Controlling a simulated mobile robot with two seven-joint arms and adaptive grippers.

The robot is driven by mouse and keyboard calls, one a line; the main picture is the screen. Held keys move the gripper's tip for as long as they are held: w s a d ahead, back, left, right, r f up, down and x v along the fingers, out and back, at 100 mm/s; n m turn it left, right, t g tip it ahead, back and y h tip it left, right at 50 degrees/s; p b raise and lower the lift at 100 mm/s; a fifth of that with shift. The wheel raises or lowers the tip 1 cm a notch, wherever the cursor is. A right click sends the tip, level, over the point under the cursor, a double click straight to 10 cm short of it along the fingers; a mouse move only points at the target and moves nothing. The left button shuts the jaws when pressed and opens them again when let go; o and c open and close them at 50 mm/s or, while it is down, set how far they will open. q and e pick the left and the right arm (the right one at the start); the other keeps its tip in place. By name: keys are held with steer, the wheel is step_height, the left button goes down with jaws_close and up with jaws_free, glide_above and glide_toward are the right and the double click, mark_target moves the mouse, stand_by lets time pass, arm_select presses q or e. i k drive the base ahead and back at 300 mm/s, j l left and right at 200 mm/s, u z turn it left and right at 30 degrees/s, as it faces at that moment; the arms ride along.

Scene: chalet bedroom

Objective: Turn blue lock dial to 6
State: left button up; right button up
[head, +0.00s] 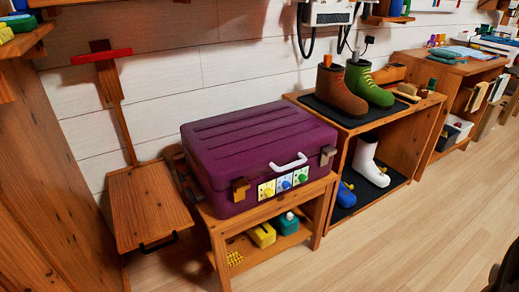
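A purple suitcase (258,150) lies closed on a low wooden stand, with a white handle (288,162) on its front. Below the handle are three pale lock plates side by side: a yellow dial (267,191), the blue lock dial (286,185) in the middle, and a green dial (302,178). The numbers on the plates are too small to read, so I cannot tell where the blue dial points. My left gripper is not in view. A dark part at the bottom right edge looks like part of my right gripper (507,270), cut off by the frame and far from the suitcase.
The suitcase stand (273,194) holds yellow and teal items on its lower shelf. The floor (400,240) in front is clear.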

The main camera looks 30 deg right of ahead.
mark_target(287, 185)
steer(key=l+z, duration=0.2)
steer(key=l, duration=1.4)
